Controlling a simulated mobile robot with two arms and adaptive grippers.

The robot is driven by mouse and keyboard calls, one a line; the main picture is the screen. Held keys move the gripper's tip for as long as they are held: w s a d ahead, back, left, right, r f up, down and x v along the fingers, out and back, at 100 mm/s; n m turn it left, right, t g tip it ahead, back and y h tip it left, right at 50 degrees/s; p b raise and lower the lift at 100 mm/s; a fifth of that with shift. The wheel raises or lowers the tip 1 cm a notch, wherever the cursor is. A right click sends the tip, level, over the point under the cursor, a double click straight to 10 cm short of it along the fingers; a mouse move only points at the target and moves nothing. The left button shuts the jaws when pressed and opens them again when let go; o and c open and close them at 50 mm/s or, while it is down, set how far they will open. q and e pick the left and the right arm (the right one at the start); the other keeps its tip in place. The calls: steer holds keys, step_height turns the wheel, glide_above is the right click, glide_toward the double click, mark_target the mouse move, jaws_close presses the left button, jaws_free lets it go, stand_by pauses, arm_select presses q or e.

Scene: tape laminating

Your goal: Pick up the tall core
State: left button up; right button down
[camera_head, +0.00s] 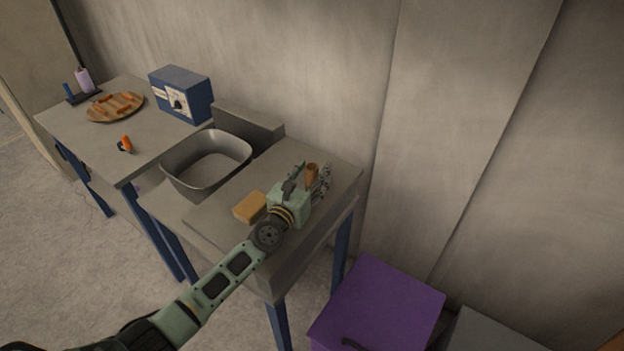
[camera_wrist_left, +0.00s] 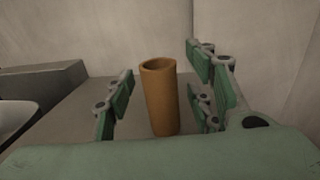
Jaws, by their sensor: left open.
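The tall core is an upright orange-brown hollow tube (camera_wrist_left: 161,98) on the bench top, seen in the left wrist view between the open fingers. In the head view the core (camera_head: 312,172) shows partly, just beyond the green hand. My left gripper (camera_head: 306,181) reaches over the bench from the left and is open; its fingers also show in the left wrist view (camera_wrist_left: 163,95), one on each side of the core, with visible gaps. My right gripper is not in view.
An orange-brown block (camera_head: 249,207) lies beside my left wrist. A grey basin (camera_head: 207,163) sits to the left. A blue box with a dial (camera_head: 182,93) and a round tray of orange pieces (camera_head: 115,107) stand farther left. A purple box (camera_head: 376,305) is below right. The wall is close behind.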

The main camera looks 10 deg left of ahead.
arm_select(q)
steer(key=shift+s, duration=0.1)
steer(key=shift+c, duration=0.4)
steer(key=c, duration=0.9)
steer(key=shift+r, duration=0.1)
steer(key=shift+c, duration=0.2)
